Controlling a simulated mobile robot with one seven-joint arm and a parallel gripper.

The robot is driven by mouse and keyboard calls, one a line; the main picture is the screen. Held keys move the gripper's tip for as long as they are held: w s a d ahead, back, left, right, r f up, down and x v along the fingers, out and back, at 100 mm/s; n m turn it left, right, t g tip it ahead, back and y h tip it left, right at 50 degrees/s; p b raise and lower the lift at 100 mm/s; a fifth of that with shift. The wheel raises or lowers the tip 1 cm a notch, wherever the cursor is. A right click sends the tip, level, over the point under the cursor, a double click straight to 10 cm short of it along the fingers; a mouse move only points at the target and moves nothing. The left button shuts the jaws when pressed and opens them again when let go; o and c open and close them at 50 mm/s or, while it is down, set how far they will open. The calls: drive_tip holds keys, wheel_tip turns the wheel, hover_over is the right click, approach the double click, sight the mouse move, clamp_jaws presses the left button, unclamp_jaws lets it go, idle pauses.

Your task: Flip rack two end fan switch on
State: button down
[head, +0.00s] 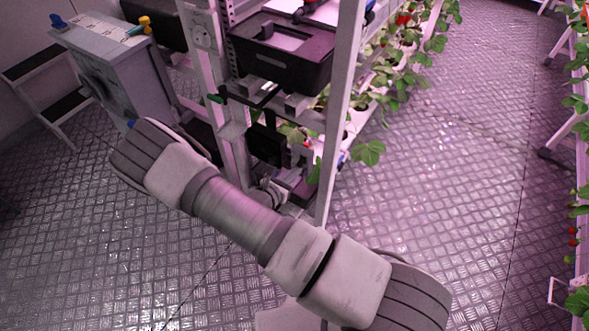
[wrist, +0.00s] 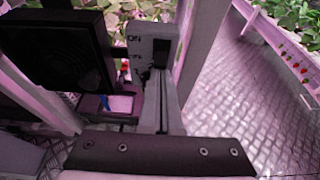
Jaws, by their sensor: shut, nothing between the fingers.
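A pale grey switch box (wrist: 152,38) with "ON" lettering near its top stands upright in the middle of the wrist view. A second label lower on its face is too small to read. A black square fan housing (wrist: 60,45) is to its left. My gripper (wrist: 158,74) is shut and empty, its fingers reaching up the picture to the lower front of the switch box. I cannot tell whether the tips touch it. The switch lever is hidden or too dark to make out, so its position cannot be told. In the head view I cannot make out the gripper or the switch.
A white rack post (head: 343,110) stands right of the fan end, with a black bin (head: 283,50) above. Strawberry plants (head: 400,65) line the rack. A grey cabinet (head: 120,75) stands at left. The metal floor (head: 430,180) on the right is clear.

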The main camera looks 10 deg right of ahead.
sight(299, 164)
drive_tip(key=shift+r, duration=0.3)
drive_tip(key=g+y+p, duration=0.1)
drive_tip(key=p, duration=0.2)
drive_tip(key=shift+r+g+y, duration=0.35)
drive_tip(key=shift+g+y, duration=0.05)
drive_tip(key=shift+r+p, duration=0.55)
drive_tip(key=shift+r, duration=0.3)
drive_tip(key=shift+a, duration=0.1)
